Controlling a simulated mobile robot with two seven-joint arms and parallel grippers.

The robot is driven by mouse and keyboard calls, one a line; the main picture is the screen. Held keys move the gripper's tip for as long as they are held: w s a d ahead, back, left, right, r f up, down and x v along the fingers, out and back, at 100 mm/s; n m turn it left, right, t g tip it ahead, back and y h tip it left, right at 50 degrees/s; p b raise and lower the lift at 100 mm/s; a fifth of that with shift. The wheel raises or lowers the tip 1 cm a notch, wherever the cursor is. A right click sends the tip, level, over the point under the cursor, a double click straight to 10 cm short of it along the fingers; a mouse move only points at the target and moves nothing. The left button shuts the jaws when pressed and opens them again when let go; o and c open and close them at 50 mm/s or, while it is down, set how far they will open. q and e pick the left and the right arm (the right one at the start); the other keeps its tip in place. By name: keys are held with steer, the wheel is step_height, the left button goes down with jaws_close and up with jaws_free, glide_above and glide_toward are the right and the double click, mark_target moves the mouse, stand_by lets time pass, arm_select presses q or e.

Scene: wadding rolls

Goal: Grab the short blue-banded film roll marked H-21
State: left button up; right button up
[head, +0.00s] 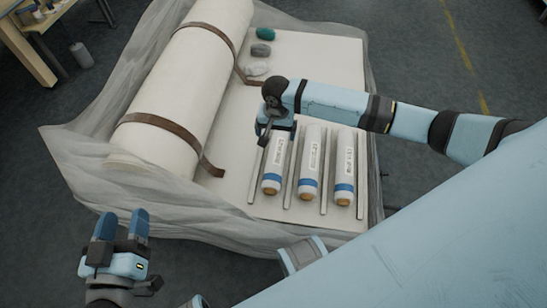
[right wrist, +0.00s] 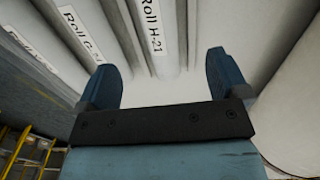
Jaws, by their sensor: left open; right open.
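Three short white film rolls with blue bands lie side by side on the pale board. The leftmost, H-21 (head: 273,165), has its far end under my right gripper (head: 275,130). In the right wrist view, the label "Roll H-21" reads clearly on the roll (right wrist: 153,25), between the two open fingers of the right gripper (right wrist: 161,65). Whether the fingers touch it cannot be told. The middle roll (head: 309,165) shows a partly readable "Roll G" label (right wrist: 85,32) there. My left gripper (head: 123,225) is open and empty at lower left.
A large cream wadding roll (head: 185,80) with brown straps lies left of the short rolls. Thin metal strips (head: 290,170) separate the rolls. Dark, grey and green wads (head: 261,50) sit at the board's (head: 320,60) far side. Translucent sheeting (head: 80,160) surrounds it.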

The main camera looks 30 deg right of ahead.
mark_target(277, 150)
arm_select(q)
step_height(277, 150, up, 4)
steer(key=d+t+h+b, duration=0.2)
steer(key=b, duration=0.1)
arm_select(e)
step_height(277, 150, down, 8)
steer(key=shift+d+f, duration=0.1)
steer(key=shift+f, duration=0.15)
steer(key=f+b, duration=0.2)
steer(key=f, duration=0.1)
steer(key=f+b, duration=0.1)
steer(key=f, duration=0.1)
steer(key=shift+w+d+f+b, duration=0.1)
steer(key=shift+w+d+b, duration=0.1)
steer(key=shift+d+b, duration=0.1)
arm_select(q)
steer(key=shift+m+g, duration=0.3)
steer(key=shift+g, duration=0.6)
step_height(277, 150, down, 5)
steer(key=shift+r, duration=0.2)
arm_select(e)
steer(key=shift+a, duration=0.1)
steer(key=c, duration=1.3)
